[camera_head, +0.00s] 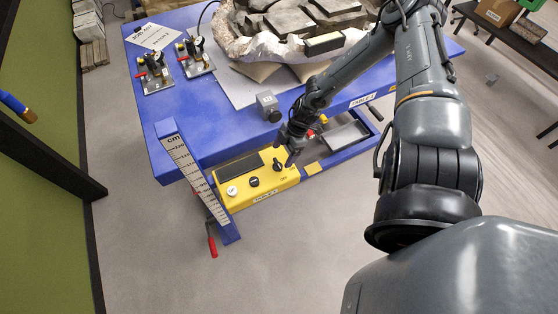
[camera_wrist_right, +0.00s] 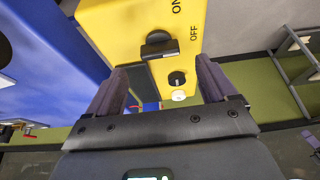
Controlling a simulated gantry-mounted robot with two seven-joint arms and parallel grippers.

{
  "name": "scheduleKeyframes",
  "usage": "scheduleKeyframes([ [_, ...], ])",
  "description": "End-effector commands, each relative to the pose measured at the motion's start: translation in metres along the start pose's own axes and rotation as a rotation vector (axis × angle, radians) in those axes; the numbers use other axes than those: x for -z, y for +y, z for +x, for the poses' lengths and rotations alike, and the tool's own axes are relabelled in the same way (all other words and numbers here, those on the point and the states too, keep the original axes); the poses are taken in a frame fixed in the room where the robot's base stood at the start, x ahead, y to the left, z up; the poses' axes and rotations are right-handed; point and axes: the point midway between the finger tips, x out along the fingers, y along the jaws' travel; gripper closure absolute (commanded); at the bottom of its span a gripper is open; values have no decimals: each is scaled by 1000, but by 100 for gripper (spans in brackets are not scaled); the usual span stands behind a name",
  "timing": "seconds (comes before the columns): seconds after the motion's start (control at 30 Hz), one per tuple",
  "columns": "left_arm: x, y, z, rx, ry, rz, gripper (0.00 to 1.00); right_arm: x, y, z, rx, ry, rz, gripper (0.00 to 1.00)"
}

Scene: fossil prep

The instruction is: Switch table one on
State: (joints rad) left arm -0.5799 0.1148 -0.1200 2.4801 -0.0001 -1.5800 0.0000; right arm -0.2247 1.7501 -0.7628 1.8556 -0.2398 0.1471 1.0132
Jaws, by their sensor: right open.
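The yellow control box (camera_head: 240,179) is mounted on the front edge of the blue table (camera_head: 200,110); its front label seems to read TABLE 1. On its top are a dark panel, a white knob (camera_head: 232,190), a black knob (camera_head: 253,181) and a black switch (camera_head: 277,166). In the right wrist view the switch (camera_wrist_right: 158,46) is a black block beside the printed words ON and OFF. My right gripper (camera_head: 285,157) is open over the switch end of the box; its fingers (camera_wrist_right: 158,82) show nothing between them in contact. My left gripper is out of view.
A vertical cm scale (camera_head: 192,168) stands at the box's left, with a red-handled lever (camera_head: 211,243) below. A grey block (camera_head: 268,106) sits on the table near my right forearm. Clamps, a paper sign and a jacketed fossil (camera_head: 262,48) lie further back. The floor in front is clear.

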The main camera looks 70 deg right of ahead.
Motion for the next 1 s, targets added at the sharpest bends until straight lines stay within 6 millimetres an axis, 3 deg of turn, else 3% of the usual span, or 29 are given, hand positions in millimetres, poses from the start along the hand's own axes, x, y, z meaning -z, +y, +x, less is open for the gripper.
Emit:
scheduleKeyframes([
  [0.1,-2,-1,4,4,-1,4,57,0,-1,20,2,3,2,15],
  [0.3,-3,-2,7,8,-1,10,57,0,0,40,0,3,2,15],
  [0.83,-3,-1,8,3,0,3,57,0,0,50,0,0,-1,15],
  [1.0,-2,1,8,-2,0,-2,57,0,0,50,1,0,-1,39],
])
